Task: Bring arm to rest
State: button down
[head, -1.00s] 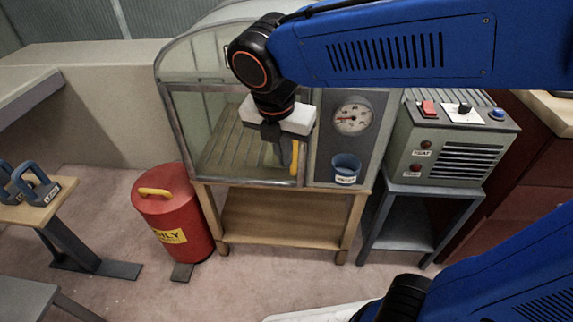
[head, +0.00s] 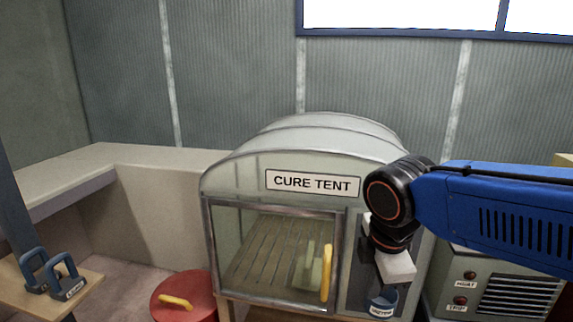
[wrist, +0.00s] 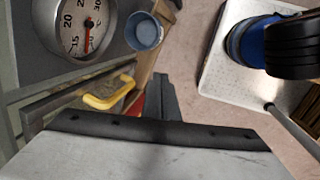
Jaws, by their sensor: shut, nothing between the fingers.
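My arm reaches in from the right in the head view, with my gripper (head: 385,286) pointing down in front of the right-hand panel of the cure tent (head: 312,183). The gripper is shut and empty; its fingers are hard to make out there. In the wrist view the dark fingers of my gripper (wrist: 165,95) show close together, with nothing between them. The tent's glass door looks closed, and its yellow handle (head: 326,273) stands left of my gripper, apart from it in the head view. My arm hides most of the gauge panel in the head view.
A blue cup (head: 382,304) sits on the panel just below my gripper. The dial gauge (wrist: 86,30) shows in the wrist view.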

jog(key=s+d+f+m+t, duration=0.1)
jog(key=s+d+f+m, duration=0.1)
jog(key=d+m, duration=0.4)
jog(key=s+d+f+m+t, duration=0.1)
jog(key=s+d+f+m, duration=0.2)
jog(key=m, duration=0.9)
jog(key=shift+s+d+m, duration=0.3)
jog(key=shift+s+d, duration=0.7)
jog(key=shift+d, duration=0.35)
